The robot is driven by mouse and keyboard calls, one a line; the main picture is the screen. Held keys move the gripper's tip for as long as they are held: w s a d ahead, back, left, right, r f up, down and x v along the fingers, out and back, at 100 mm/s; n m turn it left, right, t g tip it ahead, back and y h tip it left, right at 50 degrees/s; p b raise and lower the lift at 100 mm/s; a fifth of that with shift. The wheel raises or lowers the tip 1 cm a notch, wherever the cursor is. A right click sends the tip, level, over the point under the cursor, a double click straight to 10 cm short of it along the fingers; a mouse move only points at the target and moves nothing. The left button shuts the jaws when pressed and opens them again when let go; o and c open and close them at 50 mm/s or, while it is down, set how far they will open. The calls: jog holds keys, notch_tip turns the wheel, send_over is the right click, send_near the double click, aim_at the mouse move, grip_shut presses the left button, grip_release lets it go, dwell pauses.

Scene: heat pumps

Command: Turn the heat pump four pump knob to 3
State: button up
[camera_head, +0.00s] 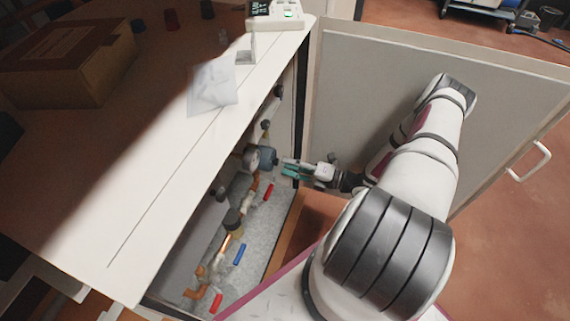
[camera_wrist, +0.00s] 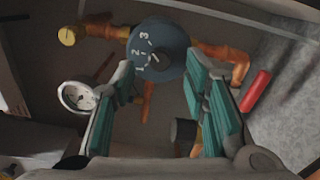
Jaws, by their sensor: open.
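The pump knob (camera_wrist: 158,52) is a round blue-grey dial with the numbers 1, 2 and 3 on its face. In the wrist view it is at the top middle, on copper pipes. In the head view what looks like the same grey pump (camera_head: 260,158) sits inside the open cabinet. My gripper (camera_wrist: 160,85) is open, with its two green-padded fingers pointing toward the dial from below in the wrist view. Nothing is between the pads except the view of the dial and pipes. In the head view my gripper (camera_head: 290,168) is just right of the pump. I cannot tell whether it touches.
A round gauge (camera_wrist: 78,97) is left of the dial. A red handle (camera_wrist: 256,91) is to the right, and a blue handle (camera_head: 239,254) is lower in the cabinet. The open cabinet door (camera_head: 390,90) stands behind my arm. A cardboard box (camera_head: 68,62) is on the cabinet top.

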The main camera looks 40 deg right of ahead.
jog(key=v, duration=0.9)
jog(key=shift+s+d, duration=0.25)
jog(key=shift+s, duration=0.05)
